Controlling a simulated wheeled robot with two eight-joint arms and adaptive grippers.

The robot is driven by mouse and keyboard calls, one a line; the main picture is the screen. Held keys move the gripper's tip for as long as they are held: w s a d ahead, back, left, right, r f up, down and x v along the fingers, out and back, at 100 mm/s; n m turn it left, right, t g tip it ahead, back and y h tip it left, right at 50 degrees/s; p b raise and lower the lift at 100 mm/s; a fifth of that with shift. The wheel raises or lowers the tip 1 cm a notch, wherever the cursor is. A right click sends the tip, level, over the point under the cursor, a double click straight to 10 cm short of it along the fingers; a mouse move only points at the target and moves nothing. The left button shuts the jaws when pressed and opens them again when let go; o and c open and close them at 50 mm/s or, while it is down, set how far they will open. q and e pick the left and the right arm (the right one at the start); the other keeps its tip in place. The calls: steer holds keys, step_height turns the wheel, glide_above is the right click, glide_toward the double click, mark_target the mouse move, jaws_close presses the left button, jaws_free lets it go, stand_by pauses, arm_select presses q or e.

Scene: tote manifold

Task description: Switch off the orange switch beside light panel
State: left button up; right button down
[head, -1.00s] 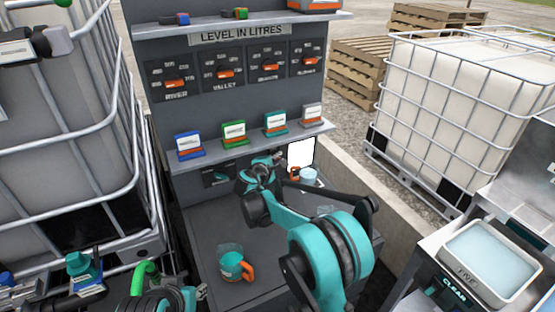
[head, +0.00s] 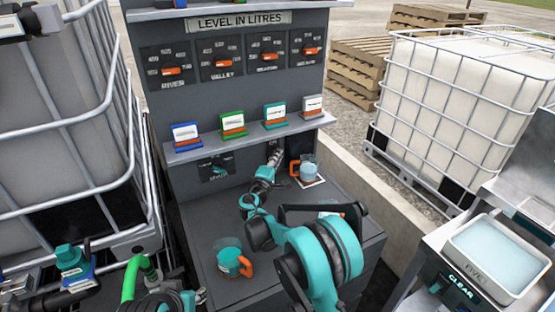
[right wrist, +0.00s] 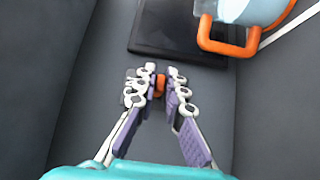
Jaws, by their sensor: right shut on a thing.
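My right gripper (head: 273,160) is at the back wall of the grey bench, just left of the light panel (head: 297,153). The panel is dark; a jug stands in front of it. In the right wrist view my right gripper (right wrist: 162,78) has its fingers closed around the small orange switch (right wrist: 160,84), which shows only in part between the fingertips. The dark panel (right wrist: 170,25) lies just beyond the fingertips there. In the head view the gripper hides the switch.
A clear jug with an orange handle (head: 309,167) stands on a white mat by the panel, close to my right gripper. Another jug (head: 229,258) stands at the bench front. A shelf (head: 190,151) with several label cards runs above. A caged tote (head: 455,110) stands at right.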

steer(key=shift+f+m, duration=0.2)
steer(key=shift+m, duration=0.2)
steer(key=shift+t, duration=0.3)
